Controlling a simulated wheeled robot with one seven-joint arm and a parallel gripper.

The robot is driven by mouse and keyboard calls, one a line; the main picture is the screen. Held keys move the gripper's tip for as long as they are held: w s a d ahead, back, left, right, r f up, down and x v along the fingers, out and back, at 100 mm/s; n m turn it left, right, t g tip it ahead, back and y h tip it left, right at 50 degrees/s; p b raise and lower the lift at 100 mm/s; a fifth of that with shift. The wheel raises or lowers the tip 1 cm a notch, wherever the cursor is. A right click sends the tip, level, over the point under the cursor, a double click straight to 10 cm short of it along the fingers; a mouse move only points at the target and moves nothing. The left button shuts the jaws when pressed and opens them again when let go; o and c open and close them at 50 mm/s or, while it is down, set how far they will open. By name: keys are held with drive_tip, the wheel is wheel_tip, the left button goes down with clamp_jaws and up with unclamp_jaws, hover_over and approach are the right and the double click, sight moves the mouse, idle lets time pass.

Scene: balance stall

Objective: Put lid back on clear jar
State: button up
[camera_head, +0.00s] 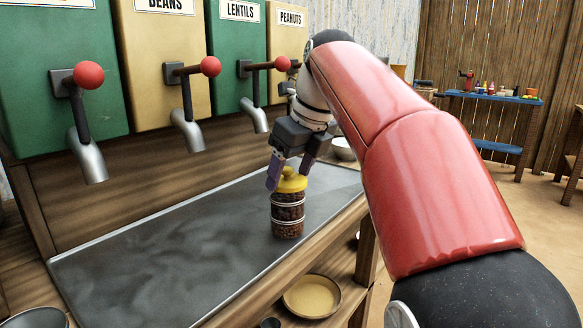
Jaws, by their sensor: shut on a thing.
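The clear jar (287,213) stands upright on the grey metal counter, filled with dark reddish-brown contents and ringed by pale bands. The yellow lid (291,181) with a knob is at the jar's mouth. From this view I cannot tell whether it is seated or just above the rim. My gripper (289,175) reaches down from above with its purple fingers on either side of the lid's knob. It is shut on the yellow lid. The far side of the jar and part of the knob are hidden.
The grey metal counter (150,262) is clear to the left of the jar. Dispensers with red-knobbed levers and spouts (187,130) overhang its back. A white bowl (343,149) sits behind my arm. A bowl (312,296) rests on a lower shelf. A blue table (492,97) stands far right.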

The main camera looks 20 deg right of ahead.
drive_tip(key=o, duration=1.2)
drive_tip(key=shift+r+p, duration=1.1)
drive_tip(key=shift+r, duration=2.4)
clamp_jaws()
